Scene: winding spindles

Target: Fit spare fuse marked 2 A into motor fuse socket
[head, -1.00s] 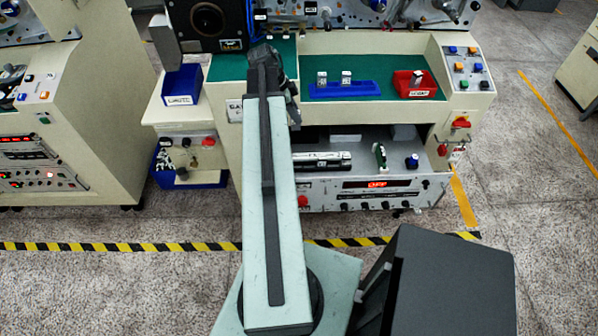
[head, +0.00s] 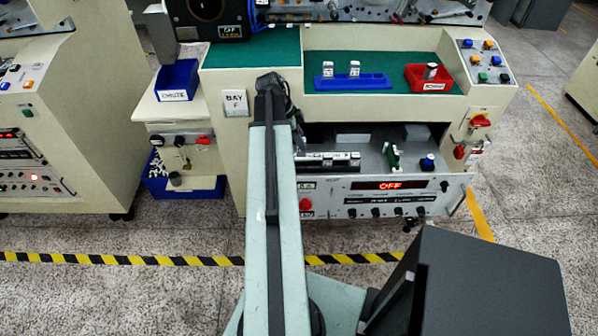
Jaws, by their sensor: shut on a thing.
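My gripper (head: 296,122) is at the far end of my arm, over the left front of the bay's open drawer. It is small, dark and partly hidden by the arm. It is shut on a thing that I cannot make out. Two white fuse-like pieces (head: 354,69) stand in a blue rack (head: 340,83) on the green worktop; their markings are too small to read. In the drawer, a long black-and-white block (head: 335,162) lies right of my gripper, its left end near the arm. It may hold the fuse sockets, but I cannot read which is the motor one.
A red bin (head: 429,79) holding a small piece stands right of the rack. The drawer also bears a green upright board (head: 392,156) and a blue-capped part (head: 428,163); its front display (head: 390,185) reads OFF. A blue chute bin (head: 178,79) stands left.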

